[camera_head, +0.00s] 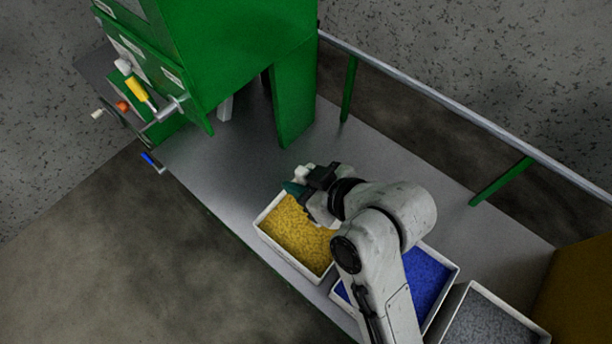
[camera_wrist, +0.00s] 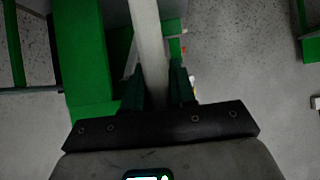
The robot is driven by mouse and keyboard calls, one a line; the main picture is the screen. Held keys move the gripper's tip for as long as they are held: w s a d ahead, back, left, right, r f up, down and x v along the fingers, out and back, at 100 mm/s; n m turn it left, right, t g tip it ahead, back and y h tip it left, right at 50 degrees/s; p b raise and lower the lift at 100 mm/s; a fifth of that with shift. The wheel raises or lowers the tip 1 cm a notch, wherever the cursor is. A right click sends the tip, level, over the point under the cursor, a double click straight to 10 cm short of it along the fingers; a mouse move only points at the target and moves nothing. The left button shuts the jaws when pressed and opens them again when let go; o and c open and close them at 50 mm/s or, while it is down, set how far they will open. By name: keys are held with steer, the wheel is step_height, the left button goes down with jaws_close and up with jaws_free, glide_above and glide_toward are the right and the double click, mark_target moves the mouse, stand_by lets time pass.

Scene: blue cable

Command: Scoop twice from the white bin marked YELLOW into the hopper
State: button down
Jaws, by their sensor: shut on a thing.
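A white bin (camera_head: 265,234) full of yellow pellets stands on the grey bench; no marking on it is readable. My gripper (camera_head: 296,188) is above the far edge of this bin. In the wrist view my gripper (camera_wrist: 157,88) is shut on a pale, straight bar (camera_wrist: 147,40), which looks like a scoop handle. A small whitish part (camera_head: 303,171) shows beside the fingers in the head view. The scoop's bowl and any load in it cannot be made out. A green machine (camera_head: 225,45) stands at the bench's far left end; its hopper opening is not clearly visible.
A bin of blue pellets (camera_head: 432,275) lies partly under my arm, and a bin of grey pellets (camera_head: 490,318) is to its right. A metal rail (camera_head: 440,100) runs along the back. Levers and a blue-handled crank (camera_head: 152,161) stick out from the machine. Bare bench lies left of the yellow bin.

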steer(key=w+a+f+h+b, duration=0.1)
steer(key=w+a+f+b, duration=0.1)
steer(key=f, duration=0.5)
steer(key=w+a+f+g+h+b, duration=0.1)
steer(key=w+a+f+b, duration=0.1)
steer(key=f, duration=0.4)
steer(key=shift+w+a+f+b, duration=0.25)
steer(key=shift+a+f+b, duration=0.15)
steer(key=shift+a+b, duration=0.7)
steer(key=shift+d, duration=0.2)
stand_by(0.6)
